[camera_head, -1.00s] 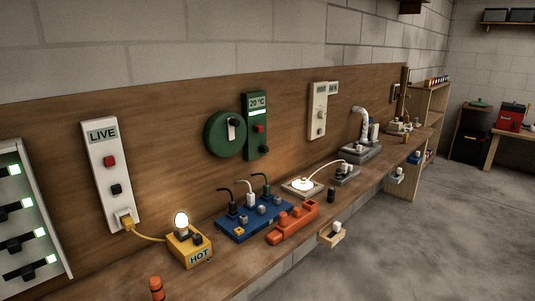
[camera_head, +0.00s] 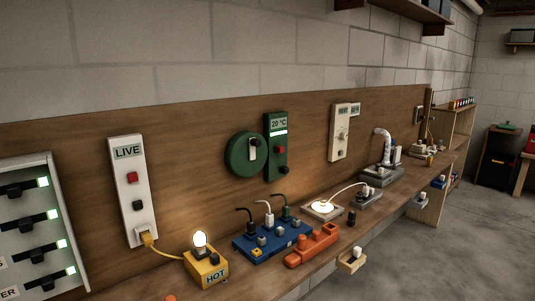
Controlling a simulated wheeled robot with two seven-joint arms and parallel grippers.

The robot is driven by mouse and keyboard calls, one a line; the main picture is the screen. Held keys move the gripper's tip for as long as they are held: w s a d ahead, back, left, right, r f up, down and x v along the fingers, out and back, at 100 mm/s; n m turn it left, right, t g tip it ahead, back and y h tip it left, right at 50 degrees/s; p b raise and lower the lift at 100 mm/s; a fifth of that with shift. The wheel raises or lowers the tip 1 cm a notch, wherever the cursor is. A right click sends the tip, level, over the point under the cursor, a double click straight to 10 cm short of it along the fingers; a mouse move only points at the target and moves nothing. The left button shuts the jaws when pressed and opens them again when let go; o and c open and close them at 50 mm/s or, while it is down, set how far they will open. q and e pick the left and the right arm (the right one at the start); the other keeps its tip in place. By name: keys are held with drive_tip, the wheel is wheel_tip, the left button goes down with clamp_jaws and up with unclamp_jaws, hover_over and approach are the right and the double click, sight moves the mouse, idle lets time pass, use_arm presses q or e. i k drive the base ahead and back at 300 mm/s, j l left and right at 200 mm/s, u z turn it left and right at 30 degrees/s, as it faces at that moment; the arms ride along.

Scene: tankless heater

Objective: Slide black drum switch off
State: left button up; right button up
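No part is plainly marked as a black drum switch, and I cannot tell which one it is. A round green drum (camera_head: 236,153) on the wooden backboard has a pale and dark lever (camera_head: 253,149) on its face. Beside it is a green panel (camera_head: 277,160) reading 20 °C, with a red button (camera_head: 281,149) and a black knob (camera_head: 283,170). At the far left, a white panel (camera_head: 69,190) carries several black sliders (camera_head: 38,219) with lit green lamps. Neither of my grippers is in view.
A white LIVE panel (camera_head: 128,167) has a red and a black button. On the narrow bench stand a yellow HOT box (camera_head: 206,271) with a lit bulb, a blue strip (camera_head: 261,245) with plugs, and an orange block (camera_head: 312,246). Open floor (camera_head: 430,262) lies to the right.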

sight(283, 169)
drive_tip(key=i+l+z, duration=0.25)
drive_tip(key=i, duration=0.25)
drive_tip(key=i+z, duration=0.25)
drive_tip(key=i, duration=0.2)
drive_tip(key=l, duration=0.05)
